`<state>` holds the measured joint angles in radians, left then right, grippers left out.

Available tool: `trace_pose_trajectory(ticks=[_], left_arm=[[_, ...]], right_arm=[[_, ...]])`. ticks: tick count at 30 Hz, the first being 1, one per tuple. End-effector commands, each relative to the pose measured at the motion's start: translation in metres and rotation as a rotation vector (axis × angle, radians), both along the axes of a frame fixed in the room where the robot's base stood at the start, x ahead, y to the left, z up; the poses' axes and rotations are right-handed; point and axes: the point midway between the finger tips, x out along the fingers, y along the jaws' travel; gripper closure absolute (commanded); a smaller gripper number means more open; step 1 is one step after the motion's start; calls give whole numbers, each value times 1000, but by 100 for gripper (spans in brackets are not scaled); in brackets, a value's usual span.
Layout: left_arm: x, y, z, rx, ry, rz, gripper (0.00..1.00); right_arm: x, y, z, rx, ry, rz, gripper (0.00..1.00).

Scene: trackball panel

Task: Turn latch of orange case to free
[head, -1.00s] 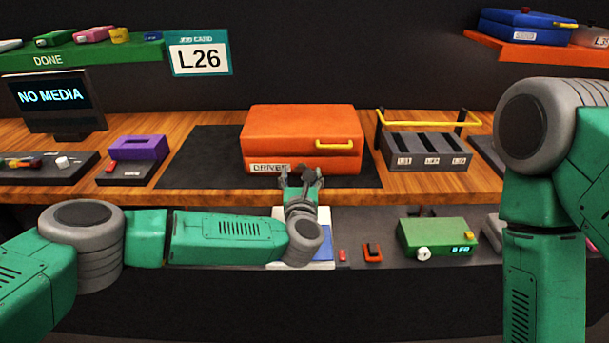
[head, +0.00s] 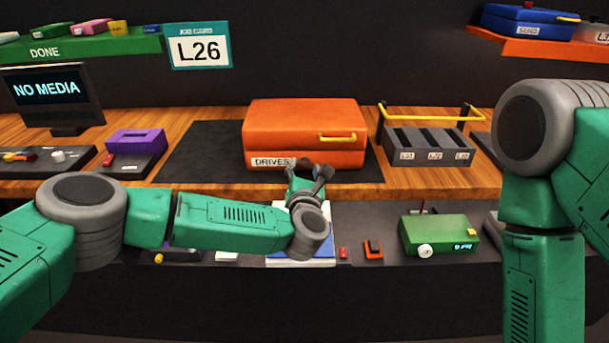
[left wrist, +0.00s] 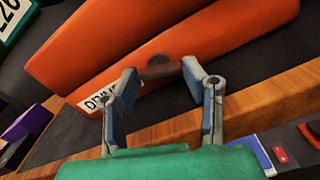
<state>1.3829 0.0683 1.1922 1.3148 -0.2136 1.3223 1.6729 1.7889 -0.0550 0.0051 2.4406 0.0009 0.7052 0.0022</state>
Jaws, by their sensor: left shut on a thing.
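The orange case (head: 300,125) lies on a dark mat at the middle of the bench. It has a yellow handle (head: 338,138) and a white "DRIVES" label on its front. The small dark brown latch (left wrist: 160,68) is on the case's front, right of the label in the left wrist view. My left gripper (head: 307,172) is at the case's lower front edge. In the left wrist view my left gripper (left wrist: 160,76) has its fingers on both sides of the latch, shut on it. In the head view the fingers partly hide the latch. My right gripper is out of view.
A purple block (head: 136,142) stands left. A green box (head: 438,235) with a white knob is on the lower shelf. The dark mat (head: 205,152) is bare left of the case.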

Motion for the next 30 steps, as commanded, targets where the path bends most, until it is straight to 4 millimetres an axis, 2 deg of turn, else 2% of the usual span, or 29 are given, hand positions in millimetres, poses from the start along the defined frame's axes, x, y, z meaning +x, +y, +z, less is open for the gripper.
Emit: trace_pose_trajectory(ticks=[5,14,15,16,26,30], left_arm=[[1,4,-2,150,1,8,91],[1,5,-2,161,3,9,91],[1,5,-2,161,3,9,51],[1,5,-2,161,3,9,41],[-1,2,-3,161,4,5,41],[-14,2,-4,161,6,3,41]], right_arm=[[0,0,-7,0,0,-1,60],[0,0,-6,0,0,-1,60],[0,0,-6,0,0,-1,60],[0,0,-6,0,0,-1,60],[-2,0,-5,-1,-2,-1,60],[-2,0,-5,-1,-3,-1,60]])
